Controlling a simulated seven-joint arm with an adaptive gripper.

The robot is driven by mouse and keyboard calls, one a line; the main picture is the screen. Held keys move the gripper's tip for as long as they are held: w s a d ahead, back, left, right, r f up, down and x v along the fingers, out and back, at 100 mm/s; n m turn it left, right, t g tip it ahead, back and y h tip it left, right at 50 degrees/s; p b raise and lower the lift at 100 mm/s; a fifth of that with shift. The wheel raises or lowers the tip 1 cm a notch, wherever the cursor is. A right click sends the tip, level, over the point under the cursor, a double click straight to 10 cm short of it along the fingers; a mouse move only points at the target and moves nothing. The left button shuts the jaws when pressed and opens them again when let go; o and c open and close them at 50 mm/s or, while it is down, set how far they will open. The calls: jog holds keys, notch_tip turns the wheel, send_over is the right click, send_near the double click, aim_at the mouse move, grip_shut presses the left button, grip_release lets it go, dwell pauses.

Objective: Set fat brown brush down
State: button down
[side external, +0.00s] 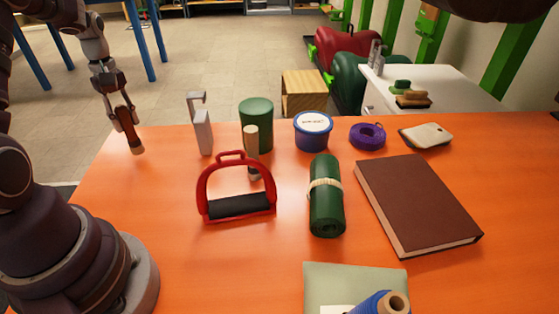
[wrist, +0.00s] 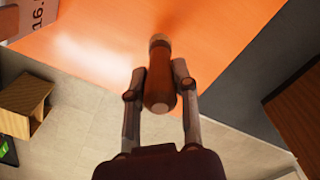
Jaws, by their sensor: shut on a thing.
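My gripper (side external: 128,130) hangs point-down at the far left corner of the orange table (side external: 110,200). It is shut on a fat brown brush, and the two fingers lie against either side of its rounded handle. In the wrist view the brush (wrist: 159,82) sits between the fingertips (wrist: 157,85), with its far end over the orange surface close to the table edge. In the side view the brush's lower tip (side external: 137,150) overlaps the table corner. I cannot tell whether it touches the surface.
Right of the brush stand a grey metal bracket (side external: 201,130), a green cylinder (side external: 257,115) and a blue tub (side external: 313,135). A red stirrup (side external: 205,190), green roll (side external: 326,215) and brown book (side external: 415,205) lie nearer. The left table area is clear.

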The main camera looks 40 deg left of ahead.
jog(key=shift+f, duration=0.8)
jog(key=shift+f, duration=0.1)
jog(key=c, duration=0.9)
grip_release()
